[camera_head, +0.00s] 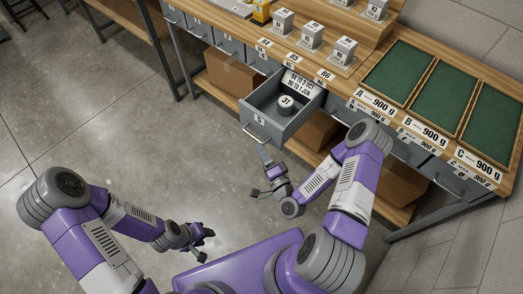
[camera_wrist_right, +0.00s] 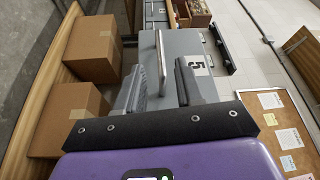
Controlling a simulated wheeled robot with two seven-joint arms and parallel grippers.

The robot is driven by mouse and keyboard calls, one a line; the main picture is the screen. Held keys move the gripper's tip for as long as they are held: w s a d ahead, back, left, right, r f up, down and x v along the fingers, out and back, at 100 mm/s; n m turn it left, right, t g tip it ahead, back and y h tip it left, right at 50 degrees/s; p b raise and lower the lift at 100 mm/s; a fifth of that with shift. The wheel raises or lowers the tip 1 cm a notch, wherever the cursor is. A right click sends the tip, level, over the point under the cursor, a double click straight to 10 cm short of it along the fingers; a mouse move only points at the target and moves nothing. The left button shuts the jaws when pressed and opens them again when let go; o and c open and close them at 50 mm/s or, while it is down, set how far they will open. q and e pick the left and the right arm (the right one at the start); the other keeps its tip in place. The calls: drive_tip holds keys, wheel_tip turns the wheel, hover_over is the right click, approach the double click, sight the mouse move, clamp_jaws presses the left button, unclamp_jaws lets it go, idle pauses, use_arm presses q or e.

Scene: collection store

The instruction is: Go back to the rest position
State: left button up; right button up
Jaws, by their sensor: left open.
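My left gripper (camera_head: 203,244) is open and empty over the floor at the lower left, apart from any furniture. My right gripper (camera_head: 262,174) is in front of the open grey drawer (camera_head: 285,129), just below its bar handle (camera_head: 255,133). In the right wrist view the two fingers of my right gripper (camera_wrist_right: 160,88) are spread apart with nothing between the tips. The drawer's bar handle (camera_wrist_right: 160,58) and the front marked 5 (camera_wrist_right: 195,66) show beyond them. I cannot tell the exact gap to the handle.
A round weight marked 37 (camera_head: 287,102) and a printed card (camera_head: 298,84) are in the drawer. The bench (camera_head: 405,108) carries blocks and green trays (camera_head: 443,95). Cardboard boxes (camera_head: 232,73) fill the lower shelf. The floor at left (camera_head: 90,115) is clear.

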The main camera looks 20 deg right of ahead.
idle(0.3)
drive_tip(key=s+a+f+n+g+y+p, duration=0.3)
drive_tip(key=s+a+f+n+g+y, duration=0.1)
drive_tip(key=a+f+n+g, duration=0.45)
drive_tip(key=s+f+n+g+h+p, duration=0.1)
drive_tip(key=s+n+g, duration=0.3)
drive_tip(key=s+g, duration=0.6)
drive_tip(key=shift+s+a+p, duration=0.15)
drive_tip(key=shift+s+p, duration=0.4)
drive_tip(key=shift+s, duration=0.3)
